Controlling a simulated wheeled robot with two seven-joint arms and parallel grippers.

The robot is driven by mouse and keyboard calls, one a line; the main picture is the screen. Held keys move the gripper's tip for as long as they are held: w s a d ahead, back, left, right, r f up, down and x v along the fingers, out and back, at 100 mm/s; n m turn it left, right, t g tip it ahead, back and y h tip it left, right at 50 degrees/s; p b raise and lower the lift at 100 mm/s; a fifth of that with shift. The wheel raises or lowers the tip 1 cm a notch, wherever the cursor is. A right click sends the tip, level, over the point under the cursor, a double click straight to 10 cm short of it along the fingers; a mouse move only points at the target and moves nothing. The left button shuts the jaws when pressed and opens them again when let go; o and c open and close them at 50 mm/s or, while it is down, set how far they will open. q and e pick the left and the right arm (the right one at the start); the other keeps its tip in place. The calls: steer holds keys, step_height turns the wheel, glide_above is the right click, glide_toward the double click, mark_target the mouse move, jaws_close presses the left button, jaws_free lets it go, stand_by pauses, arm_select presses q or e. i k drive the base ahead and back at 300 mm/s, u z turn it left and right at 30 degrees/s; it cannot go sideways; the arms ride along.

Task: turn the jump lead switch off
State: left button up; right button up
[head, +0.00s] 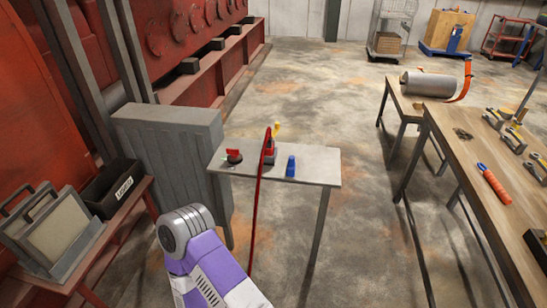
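A small grey table (313,169) stands in the middle. A red knob on a dark round base (234,156), which looks like a rotary switch, sits near its left end. I cannot tell for sure that this is the jump lead switch, nor its on or off position. To its right is a red piece with a yellow top (277,128). A red lead (257,205) runs over it and hangs down past the table's front edge. A blue piece (290,166) stands farther right. Neither of my grippers shows; only a purple arm link of mine is at the bottom.
A grey ribbed cabinet (172,140) stands close to the table's left. A low rack at left holds a black bin (112,188) and a framed panel (55,230). A wooden workbench (480,150) with tools is at right. Floor between table and workbench is clear.

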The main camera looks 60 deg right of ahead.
mark_target(234, 153)
steer(key=z, duration=1.9)
steer(key=k, duration=0.2)
steer(key=u, duration=1)
steer(key=i, duration=1.15)
steer(key=z, duration=0.3)
